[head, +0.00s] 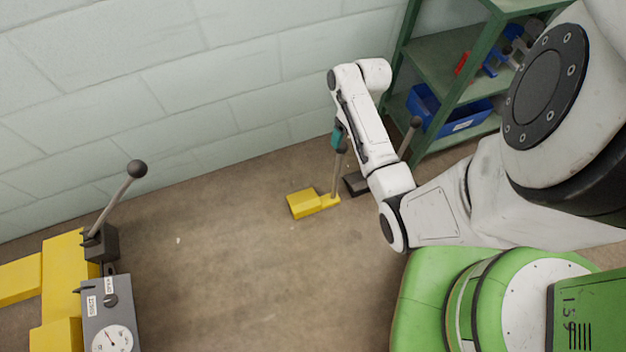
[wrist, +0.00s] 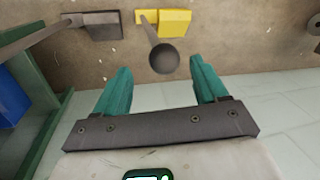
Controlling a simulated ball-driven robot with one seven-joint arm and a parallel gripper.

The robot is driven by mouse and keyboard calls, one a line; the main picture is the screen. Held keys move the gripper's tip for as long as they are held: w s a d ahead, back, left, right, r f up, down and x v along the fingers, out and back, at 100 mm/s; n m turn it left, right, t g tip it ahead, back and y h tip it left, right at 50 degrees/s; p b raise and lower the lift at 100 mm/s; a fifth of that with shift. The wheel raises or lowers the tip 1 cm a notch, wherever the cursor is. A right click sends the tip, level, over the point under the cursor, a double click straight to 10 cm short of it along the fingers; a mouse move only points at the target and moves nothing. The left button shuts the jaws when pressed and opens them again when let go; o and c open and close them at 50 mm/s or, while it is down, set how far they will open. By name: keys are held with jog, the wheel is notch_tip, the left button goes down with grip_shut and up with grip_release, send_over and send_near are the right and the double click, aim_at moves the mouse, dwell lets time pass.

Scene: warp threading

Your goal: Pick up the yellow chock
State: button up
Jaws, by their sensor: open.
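The yellow chock (head: 303,204) sits on the brown floor near the wall, with a thin upright handle that ends in a dark ball knob (head: 342,147). My gripper (head: 338,136) is at the top of this handle, its teal fingers pointing down, partly hidden by my arm. In the wrist view the chock (wrist: 174,22) is at the top centre. Its dark knob (wrist: 164,59) shows between and just beyond the tips of my gripper (wrist: 159,70). The fingers are apart and hold nothing. I cannot tell whether either finger touches the knob.
A dark grey chock (head: 356,184) with a similar knobbed handle stands close by on the right. A green shelf (head: 436,72) with a blue bin (head: 460,120) stands beyond it. A yellow machine (head: 62,270) with a lever and gauge is at the left. The floor between is clear.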

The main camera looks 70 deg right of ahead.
aim_at(341, 146)
jog(key=shift+w+a+f+b, duration=0.2)
jog(key=shift+f+b, duration=0.2)
jog(key=shift+f, duration=0.45)
jog(key=shift+w+a+f+b, duration=0.2)
jog(key=shift+f+b, duration=0.25)
jog(key=shift+f, duration=0.45)
jog(key=shift+w+a+f+b, duration=0.1)
jog(key=shift+w+f+b, duration=0.25)
jog(key=shift+f, duration=0.5)
jog(key=shift+s, duration=0.1)
jog(key=shift+c, duration=0.2)
grip_shut()
jog(key=shift+r, duration=0.1)
